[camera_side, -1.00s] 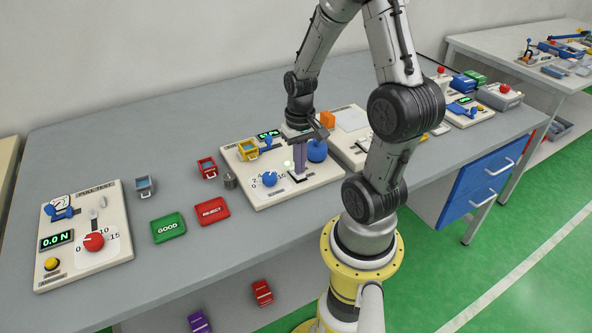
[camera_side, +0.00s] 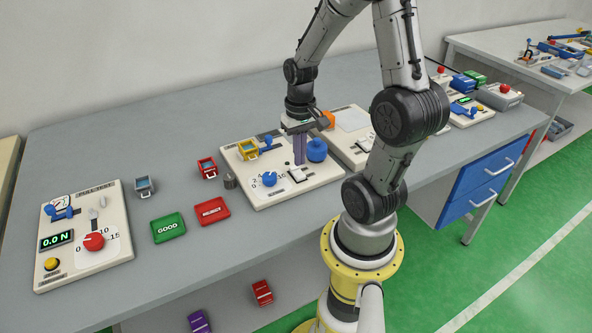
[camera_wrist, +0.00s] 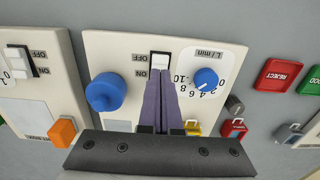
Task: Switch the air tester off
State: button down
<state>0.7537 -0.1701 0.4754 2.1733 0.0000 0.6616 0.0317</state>
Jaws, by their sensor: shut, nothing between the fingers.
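The air tester (camera_side: 330,176) is a cream panel in the middle of the bench, with a blue L/min knob (camera_wrist: 206,78), a larger blue round knob (camera_wrist: 105,92) and a white rocker switch (camera_side: 298,174). The switch also shows in the wrist view (camera_wrist: 160,58), beside its OFF and ON labels. The tester's display (camera_side: 268,134) is dark, and no lit lamp shows on the panel. My gripper (camera_side: 299,163) is shut and empty, its purple fingertips just behind the switch. They seem slightly above the panel; contact cannot be told.
A yellow mask clip (camera_side: 247,150) sits on the tester's back left. A red clip (camera_side: 207,167) and a grey cylinder (camera_side: 230,181) stand to its left. GOOD (camera_side: 168,228) and REJECT (camera_side: 212,211) trays lie farther left. Another panel (camera_side: 350,120) adjoins at right.

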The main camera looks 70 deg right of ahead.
aim_at(299, 174)
jog(key=shift+r, duration=1.85)
jog(key=w+a+r+n+t+h, duration=0.1)
jog(key=w+a+r+n+t, duration=0.3)
jog(key=a+r, duration=0.6)
jog(key=s+a+r+n+t+y, duration=0.1)
jog(key=s+a+n, duration=0.4)
jog(key=s+a, duration=0.1)
jog(key=shift+a+r+t, duration=0.3)
jog(key=shift+a, duration=0.35)
